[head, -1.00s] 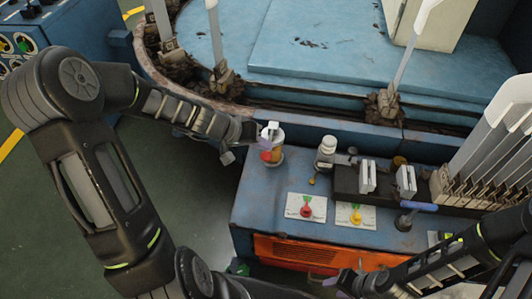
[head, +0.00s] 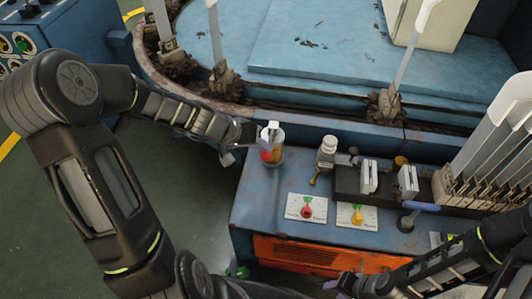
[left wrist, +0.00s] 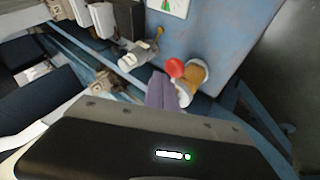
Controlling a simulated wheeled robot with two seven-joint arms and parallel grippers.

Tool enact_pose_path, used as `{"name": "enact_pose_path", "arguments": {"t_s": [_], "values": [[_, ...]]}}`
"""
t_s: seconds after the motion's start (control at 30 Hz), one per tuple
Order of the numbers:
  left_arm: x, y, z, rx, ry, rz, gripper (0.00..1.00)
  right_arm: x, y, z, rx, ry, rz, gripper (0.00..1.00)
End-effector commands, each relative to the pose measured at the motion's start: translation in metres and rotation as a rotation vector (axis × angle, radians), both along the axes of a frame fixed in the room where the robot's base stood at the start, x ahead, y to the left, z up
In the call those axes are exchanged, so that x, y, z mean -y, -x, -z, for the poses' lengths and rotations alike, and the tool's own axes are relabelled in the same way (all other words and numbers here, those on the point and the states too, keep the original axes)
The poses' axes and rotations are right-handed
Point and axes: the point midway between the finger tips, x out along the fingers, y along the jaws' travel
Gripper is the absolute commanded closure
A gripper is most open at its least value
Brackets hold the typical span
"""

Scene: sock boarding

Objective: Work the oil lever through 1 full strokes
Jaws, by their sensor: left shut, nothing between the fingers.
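The oil unit is an amber cup with a white top (head: 273,130) at the left back corner of the blue bench. Its lever has a red ball knob (head: 266,155), seen also in the left wrist view (left wrist: 175,67) just in front of the amber cup (left wrist: 198,73). My left gripper (head: 259,144) is at the cup's left side with its purple fingers shut and empty. In the left wrist view the fingers (left wrist: 161,92) lie close beside the knob; whether they touch it I cannot tell. My right gripper (head: 345,282) is at the bottom edge, partly cut off; its jaw state is unclear.
Red (head: 306,208) and yellow (head: 356,215) switches on white plates sit in front. A blue-handled lever (head: 420,207) and a rack of white boards (head: 490,140) are further right. The blue carousel (head: 330,50) lies behind.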

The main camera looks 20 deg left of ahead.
Motion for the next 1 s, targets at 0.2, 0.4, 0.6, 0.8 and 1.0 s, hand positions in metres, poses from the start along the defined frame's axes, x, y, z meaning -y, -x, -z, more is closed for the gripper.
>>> {"name": "enact_pose_path", "arguments": {"t_s": [0.2,0.4,0.6,0.8,1.0], "values": [[0.0,0.0,0.002,0.0,0.0,0.0,1.0,0.0,0.0,0.002,0.0,0.0,0.0,0.64],[0.0,0.0,0.004,0.0,0.0,0.0,1.0,0.0,0.0,0.005,0.0,0.0,0.0,0.64],[0.0,0.001,0.006,0.0,0.0,0.0,1.0,0.0,0.0,0.007,0.0,0.0,0.0,0.64],[0.0,0.001,0.007,0.0,0.0,0.0,1.0,0.0,0.0,0.009,0.0,0.0,0.0,0.64],[0.0,0.001,0.009,0.0,0.0,0.0,1.0,0.0,0.0,0.012,0.0,0.0,0.0,0.64]]}}
